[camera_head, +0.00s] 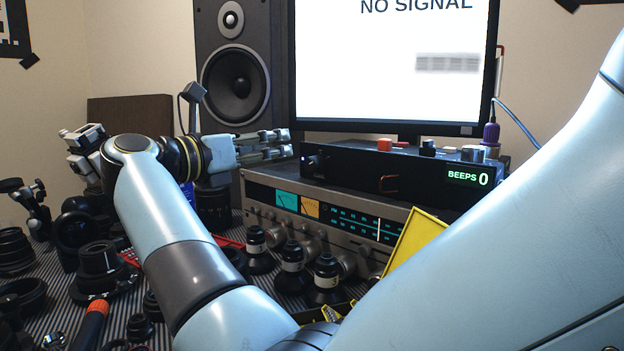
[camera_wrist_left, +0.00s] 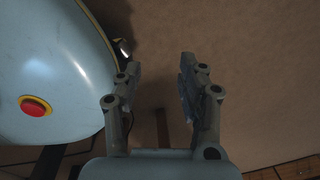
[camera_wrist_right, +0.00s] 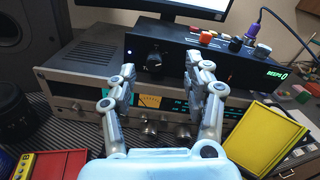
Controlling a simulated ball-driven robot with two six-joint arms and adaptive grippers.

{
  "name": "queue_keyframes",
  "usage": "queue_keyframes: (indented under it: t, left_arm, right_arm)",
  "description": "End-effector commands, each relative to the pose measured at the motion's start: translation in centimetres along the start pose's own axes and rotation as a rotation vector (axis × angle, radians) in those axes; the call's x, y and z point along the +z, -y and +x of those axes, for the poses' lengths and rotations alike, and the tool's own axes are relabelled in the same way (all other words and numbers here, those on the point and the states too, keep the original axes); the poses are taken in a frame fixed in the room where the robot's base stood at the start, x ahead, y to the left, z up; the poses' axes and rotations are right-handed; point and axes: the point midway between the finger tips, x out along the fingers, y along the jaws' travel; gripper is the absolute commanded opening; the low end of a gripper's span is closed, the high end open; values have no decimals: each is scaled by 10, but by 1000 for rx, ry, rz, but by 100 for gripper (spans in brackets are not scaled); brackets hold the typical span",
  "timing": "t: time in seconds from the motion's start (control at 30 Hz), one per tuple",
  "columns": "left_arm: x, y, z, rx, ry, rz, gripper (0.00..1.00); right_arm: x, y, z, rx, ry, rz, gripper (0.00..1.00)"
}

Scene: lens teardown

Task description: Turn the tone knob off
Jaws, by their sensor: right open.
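The black box (camera_head: 350,174) with a green "BEEPS 0" display (camera_head: 468,178) sits on top of the silver radio receiver. A large black knob (camera_head: 317,161) is on the left of its front face; it shows in the right wrist view (camera_wrist_right: 154,58). No label for tone is readable. My right gripper (camera_head: 284,143) is open and empty, just left of the box, pointing right. In the right wrist view the knob lies ahead between its fingers (camera_wrist_right: 157,75), apart from them. My left gripper (camera_wrist_left: 158,72) is open and empty over brown floor, away from the box.
An orange button (camera_head: 384,145), a small black knob (camera_head: 428,147) and a silver knob (camera_head: 473,153) are on the box top. The monitor (camera_head: 390,70) stands behind, the speaker (camera_head: 232,75) at left. Black-and-silver bottles (camera_head: 292,262) and a yellow tray (camera_head: 415,237) stand before the receiver (camera_head: 262,205).

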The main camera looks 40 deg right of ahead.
Motion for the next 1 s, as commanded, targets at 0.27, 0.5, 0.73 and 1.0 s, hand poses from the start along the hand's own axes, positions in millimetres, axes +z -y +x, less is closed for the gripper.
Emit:
queue_keyframes:
  t: [0.27,0.5,0.73,1.0]
  left_arm:
    - [5,2,30,-5,17,4,40]
    - [3,2,30,-5,17,4,40]
    - [3,2,31,-6,18,5,40]
    - [3,3,32,-6,19,5,40]
  right_arm:
    - [-45,-13,0,0,-1,-24,51]
    - [-44,-12,25,-4,3,-24,51]
    - [-44,-12,72,-4,3,-24,51]
    - [-44,-13,105,-1,1,-24,51]
